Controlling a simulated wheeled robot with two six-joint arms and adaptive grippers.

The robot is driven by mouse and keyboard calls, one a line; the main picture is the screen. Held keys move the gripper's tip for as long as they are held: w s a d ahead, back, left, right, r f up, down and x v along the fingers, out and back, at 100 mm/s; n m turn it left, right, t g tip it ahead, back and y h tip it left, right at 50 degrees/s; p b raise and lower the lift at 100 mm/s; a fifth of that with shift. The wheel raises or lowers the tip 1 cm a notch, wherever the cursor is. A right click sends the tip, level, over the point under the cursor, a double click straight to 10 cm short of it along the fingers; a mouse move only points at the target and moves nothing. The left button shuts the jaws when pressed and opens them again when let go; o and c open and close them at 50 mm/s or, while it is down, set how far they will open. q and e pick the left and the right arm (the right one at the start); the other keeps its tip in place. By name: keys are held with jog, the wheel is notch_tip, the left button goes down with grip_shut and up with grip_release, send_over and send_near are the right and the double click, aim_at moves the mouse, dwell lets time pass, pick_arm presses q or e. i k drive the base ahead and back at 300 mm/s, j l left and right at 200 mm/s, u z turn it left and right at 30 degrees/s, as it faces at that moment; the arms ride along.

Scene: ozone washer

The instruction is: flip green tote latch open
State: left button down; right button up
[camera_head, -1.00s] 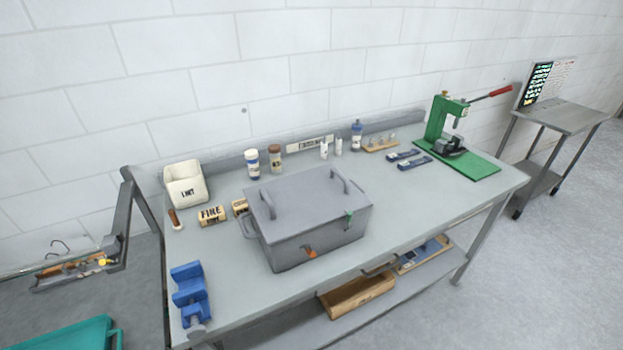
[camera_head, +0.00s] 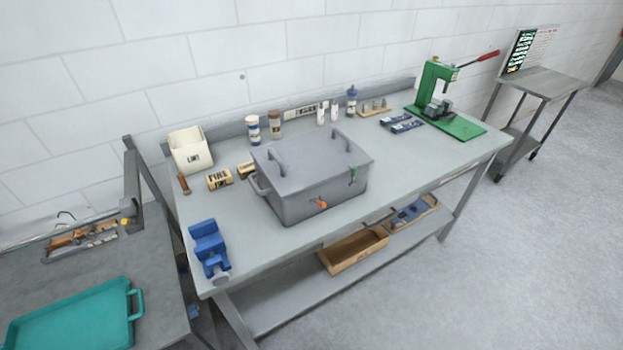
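A grey lidded tote (camera_head: 302,200) sits on the grey workbench (camera_head: 400,168), with two handles on its lid and a side handle on the left. A small green latch (camera_head: 353,174) is on the right part of its front face, near the lid edge. It looks upright, but it is too small to tell whether it is fastened. An orange latch (camera_head: 319,204) is on the front face further left and sticks out at a tilt. The lid (camera_head: 312,160) appears closed. Neither of my grippers shows in the head view.
A blue vise (camera_head: 208,246) stands at the bench's front left corner. A white bin (camera_head: 190,150), bottles and small blocks line the back. A green press (camera_head: 437,95) stands at the right. A teal tray (camera_head: 75,318) lies on the left table. The bench front right is clear.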

aim_at(353, 169)
jog(key=k+j+z, duration=0.15)
jog(key=j, duration=0.25)
jog(key=k+j+z, duration=0.35)
jog(key=k+j, duration=0.2)
jog(key=j, duration=0.2)
